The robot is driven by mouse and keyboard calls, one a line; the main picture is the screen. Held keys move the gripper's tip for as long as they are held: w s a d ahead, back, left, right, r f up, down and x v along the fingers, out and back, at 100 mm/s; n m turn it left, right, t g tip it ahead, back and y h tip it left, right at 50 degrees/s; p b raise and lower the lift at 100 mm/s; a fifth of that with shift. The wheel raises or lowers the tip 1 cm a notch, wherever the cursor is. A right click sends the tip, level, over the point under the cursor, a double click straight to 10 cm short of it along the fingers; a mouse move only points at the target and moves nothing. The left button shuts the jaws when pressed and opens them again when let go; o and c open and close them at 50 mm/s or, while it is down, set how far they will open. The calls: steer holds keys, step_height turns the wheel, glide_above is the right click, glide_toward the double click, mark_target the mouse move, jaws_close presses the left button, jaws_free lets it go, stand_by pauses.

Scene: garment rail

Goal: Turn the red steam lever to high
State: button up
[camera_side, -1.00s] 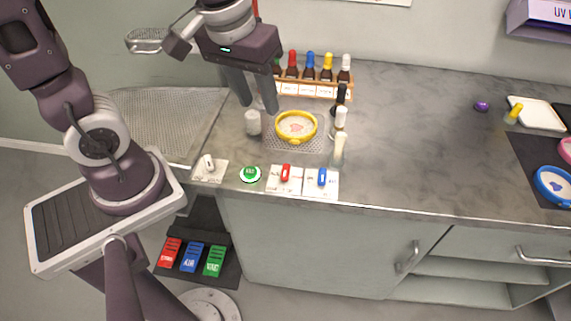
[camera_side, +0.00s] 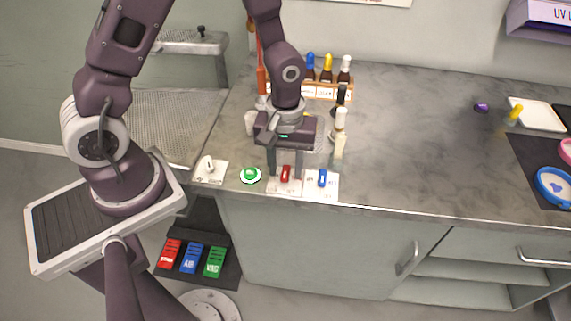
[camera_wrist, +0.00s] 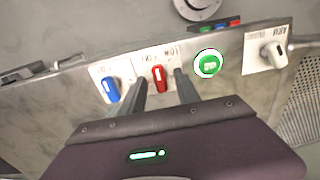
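The red steam lever (camera_side: 286,174) sits on its white label plate near the counter's front edge. It also shows in the wrist view (camera_wrist: 159,79). My gripper (camera_side: 286,172) points down over it, with one finger on each side. In the wrist view my gripper (camera_wrist: 160,80) has its fingers apart, with the red lever between the tips. Gaps show beside the lever, so the fingers do not look closed on it. The plate's lettering is too small to read fully.
A blue lever (camera_side: 322,178) stands close on the right of the red one. A green button (camera_side: 250,175) and a white switch (camera_side: 209,164) are on the left. Bottles (camera_side: 340,120) stand behind on the right.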

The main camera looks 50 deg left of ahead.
jaws_close()
steer(key=shift+m, duration=0.3)
steer(key=m, duration=0.3)
steer(key=shift+m, duration=0.3)
steer(key=m, duration=0.4)
steer(key=shift+m, duration=0.3)
steer(key=m, duration=0.4)
steer(key=shift+m, duration=2.5)
